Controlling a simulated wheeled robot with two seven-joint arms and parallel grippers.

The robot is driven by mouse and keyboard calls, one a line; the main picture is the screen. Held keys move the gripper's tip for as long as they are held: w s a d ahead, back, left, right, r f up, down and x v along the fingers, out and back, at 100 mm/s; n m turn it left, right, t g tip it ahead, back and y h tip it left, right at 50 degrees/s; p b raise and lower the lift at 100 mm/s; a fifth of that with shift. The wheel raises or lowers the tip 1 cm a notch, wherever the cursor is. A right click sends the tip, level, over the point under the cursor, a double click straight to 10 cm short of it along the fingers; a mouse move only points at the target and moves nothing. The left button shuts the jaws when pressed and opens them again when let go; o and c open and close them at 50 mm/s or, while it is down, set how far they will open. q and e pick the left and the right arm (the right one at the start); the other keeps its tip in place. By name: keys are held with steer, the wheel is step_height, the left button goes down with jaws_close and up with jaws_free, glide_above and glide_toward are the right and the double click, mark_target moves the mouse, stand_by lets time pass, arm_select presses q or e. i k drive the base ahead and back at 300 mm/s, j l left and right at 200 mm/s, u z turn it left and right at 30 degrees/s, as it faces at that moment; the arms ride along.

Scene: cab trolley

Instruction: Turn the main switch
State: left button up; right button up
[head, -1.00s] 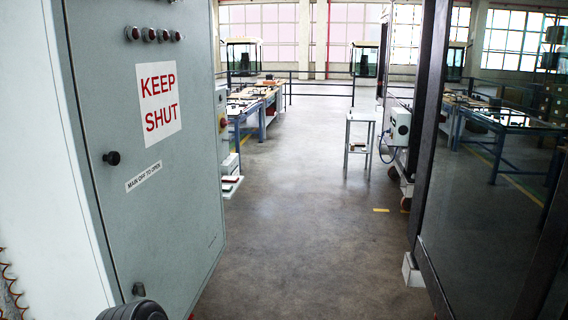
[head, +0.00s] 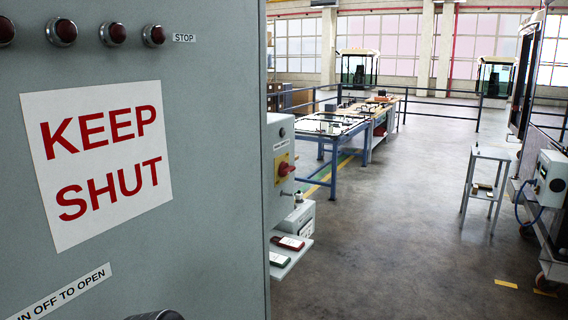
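A red rotary switch (head: 286,169) on a yellow plate sits on the side of a light grey box (head: 279,140), just beyond the right edge of the large grey cabinet door (head: 215,220). A small label above the switch is too small to read. The near cabinet door partly hides the grey box. The door carries a "KEEP SHUT" sign (head: 98,160) and a strip ending "IN OFF TO OPEN" (head: 62,295). A dark rounded part at the bottom edge is probably mine. Neither gripper shows.
Blue-framed workbenches (head: 340,135) stand behind. The floor between (head: 400,220) is clear.

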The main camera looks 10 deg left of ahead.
mark_target(284, 169)
steer(key=i+l+u, duration=0.3)
steer(key=i+l, duration=0.2)
steer(key=i, duration=0.2)
steer(key=i+l+u, duration=0.35)
steer(key=i+l, duration=0.3)
steer(key=i+l+u, duration=0.3)
steer(key=i+l, duration=0.25)
steer(key=l, duration=0.25)
steer(key=l+u, duration=0.3)
steer(key=l, duration=1.25)
